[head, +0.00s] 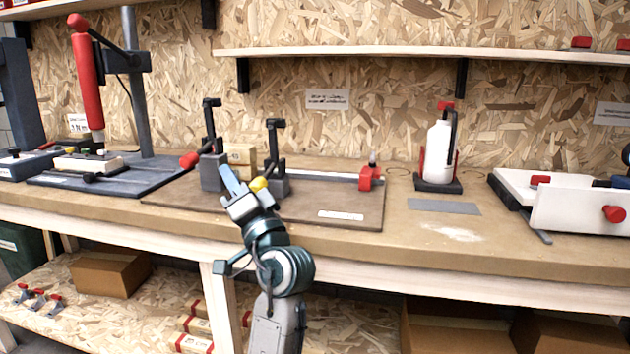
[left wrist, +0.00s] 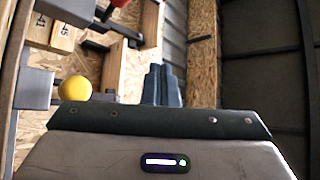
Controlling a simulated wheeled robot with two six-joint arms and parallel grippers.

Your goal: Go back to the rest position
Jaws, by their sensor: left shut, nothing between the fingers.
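My left gripper (head: 229,180) is raised in front of the workbench, its blue-grey fingers pointing up and away. The fingers are shut and empty; they also show in the left wrist view (left wrist: 163,85). A round yellow knob (head: 259,184) appears just right of the gripper in the head view. The knob also shows in the left wrist view (left wrist: 74,88), to the left of the fingers. I cannot tell whether the gripper touches it. My right gripper is not in view.
Behind the gripper, a brown board (head: 335,204) on the workbench (head: 400,245) carries dark clamps and a wooden block (head: 240,154). A red-handled press (head: 86,75) stands left. A white bottle (head: 437,150) and a white drawer-like box (head: 580,213) stand right. A wall shelf (head: 420,52) runs above.

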